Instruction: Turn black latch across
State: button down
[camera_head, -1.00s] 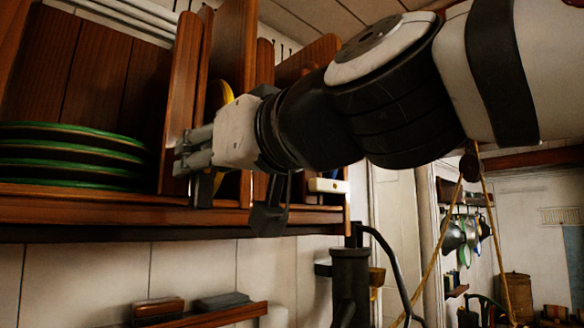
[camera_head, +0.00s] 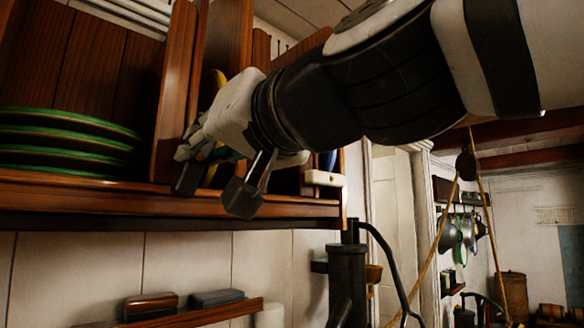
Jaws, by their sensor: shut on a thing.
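The black latch (camera_head: 187,179) is a small dark bar at the front edge of the wooden shelf, by the foot of an upright divider. It stands tilted, with its lower end toward the left. My gripper (camera_head: 194,153) reaches in from the upper right, its fingers closed at the upper part of the latch. The fingers and my gripper's body hide much of the latch and its pivot, so the exact contact is not clear.
Green-rimmed plates (camera_head: 65,145) are stacked left of the divider (camera_head: 175,95). A cream latch (camera_head: 325,178) lies level at the shelf's right end. A black pump (camera_head: 347,275) stands below right. A small lower rack (camera_head: 200,312) holds dark blocks.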

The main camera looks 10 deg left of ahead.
jog(key=m, duration=0.3)
jog(key=shift+w+d+f+m+b, duration=0.15)
jog(key=shift+w+m+b, duration=0.05)
jog(key=shift+m+b, duration=0.2)
jog(key=m, duration=0.3)
jog(key=shift+m, duration=0.3)
jog(key=m, duration=0.3)
jog(key=shift+f+m, duration=0.2)
jog(key=shift+m, duration=0.1)
jog(key=shift+w+d+f+m, duration=0.1)
jog(key=shift+f+m, duration=0.05)
jog(key=shift+m, duration=1.65)
jog(key=c, duration=1.4)
grip_release()
jog(key=shift+c, duration=0.2)
jog(key=v, duration=1.2)
